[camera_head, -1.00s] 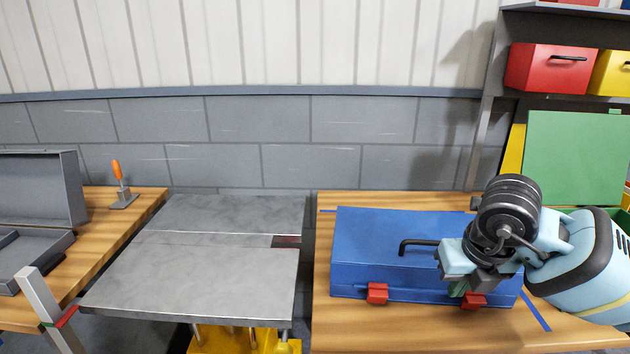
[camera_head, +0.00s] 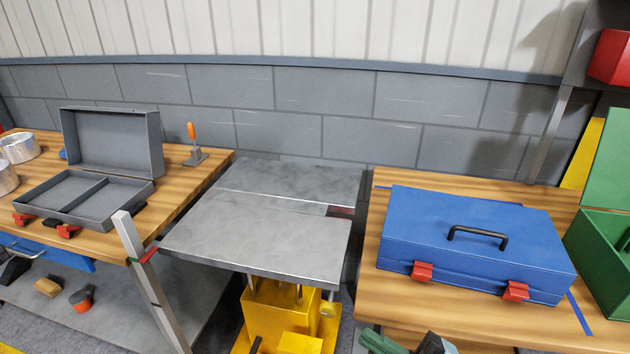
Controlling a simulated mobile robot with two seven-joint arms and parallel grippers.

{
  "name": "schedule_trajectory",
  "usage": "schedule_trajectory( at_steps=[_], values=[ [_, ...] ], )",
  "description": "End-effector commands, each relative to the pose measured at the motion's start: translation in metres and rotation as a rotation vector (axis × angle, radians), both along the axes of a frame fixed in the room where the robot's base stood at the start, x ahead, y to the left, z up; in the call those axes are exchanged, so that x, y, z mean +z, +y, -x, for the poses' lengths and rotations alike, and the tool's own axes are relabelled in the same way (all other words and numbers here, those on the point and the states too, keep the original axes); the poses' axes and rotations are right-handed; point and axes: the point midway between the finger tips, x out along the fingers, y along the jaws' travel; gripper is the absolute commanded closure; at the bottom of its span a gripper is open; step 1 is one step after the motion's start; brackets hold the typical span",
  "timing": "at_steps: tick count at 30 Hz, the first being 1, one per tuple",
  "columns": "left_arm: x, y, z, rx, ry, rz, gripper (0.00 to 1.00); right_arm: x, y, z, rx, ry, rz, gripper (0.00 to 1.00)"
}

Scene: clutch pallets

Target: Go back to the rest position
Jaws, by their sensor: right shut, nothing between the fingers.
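My right gripper (camera_head: 408,344) shows only in part at the bottom edge of the head view, in front of the right wooden table. It is shut and empty, apart from the blue case. The rest of my right arm is out of frame. My left gripper is not in view. The closed blue case (camera_head: 476,243) lies on the right table, with a black handle on its lid and two red latches at its front.
A grey lift table (camera_head: 262,240) with a yellow base stands between the left wooden table (camera_head: 192,190) and the right wooden table (camera_head: 405,300). An open grey case (camera_head: 112,140) and an orange-handled tool (camera_head: 193,147) are on the left table. An open green case (camera_head: 600,235) is at far right.

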Motion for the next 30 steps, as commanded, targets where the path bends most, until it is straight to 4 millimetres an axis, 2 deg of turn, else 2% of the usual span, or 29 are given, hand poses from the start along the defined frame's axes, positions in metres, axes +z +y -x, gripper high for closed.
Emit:
schedule_trajectory(
  at_steps=[5, 8, 11, 12, 15, 18, 21, 24, 30],
  values=[
    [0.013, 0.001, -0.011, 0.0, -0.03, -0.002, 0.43, -0.053, -0.039, 0.003, -0.325, 0.341, -0.181, 1.0],
    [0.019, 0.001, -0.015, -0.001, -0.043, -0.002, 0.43, -0.1, -0.063, 0.019, -0.5, 0.557, -0.233, 1.0],
    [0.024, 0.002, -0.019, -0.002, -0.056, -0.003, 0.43, -0.151, -0.084, 0.051, -0.659, 0.791, -0.258, 1.0],
    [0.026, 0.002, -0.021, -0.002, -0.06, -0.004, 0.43, -0.171, -0.091, 0.068, -0.713, 0.882, -0.261, 1.0],
    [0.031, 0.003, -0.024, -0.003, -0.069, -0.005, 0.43, -0.212, -0.101, 0.111, -0.818, 1.09, -0.259, 1.0],
    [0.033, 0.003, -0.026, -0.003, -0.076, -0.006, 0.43, -0.242, -0.106, 0.152, -0.886, 1.256, -0.247, 1.0],
    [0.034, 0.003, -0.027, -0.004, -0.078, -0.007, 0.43, -0.259, -0.107, 0.182, -0.926, 1.37, -0.238, 1.0],
    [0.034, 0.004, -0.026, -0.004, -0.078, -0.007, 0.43, -0.268, -0.107, 0.199, -0.945, 1.435, -0.231, 1.0],
    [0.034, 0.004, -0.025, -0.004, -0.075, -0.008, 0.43, -0.272, -0.107, 0.206, -0.951, 1.459, -0.227, 1.0]
  ],
)
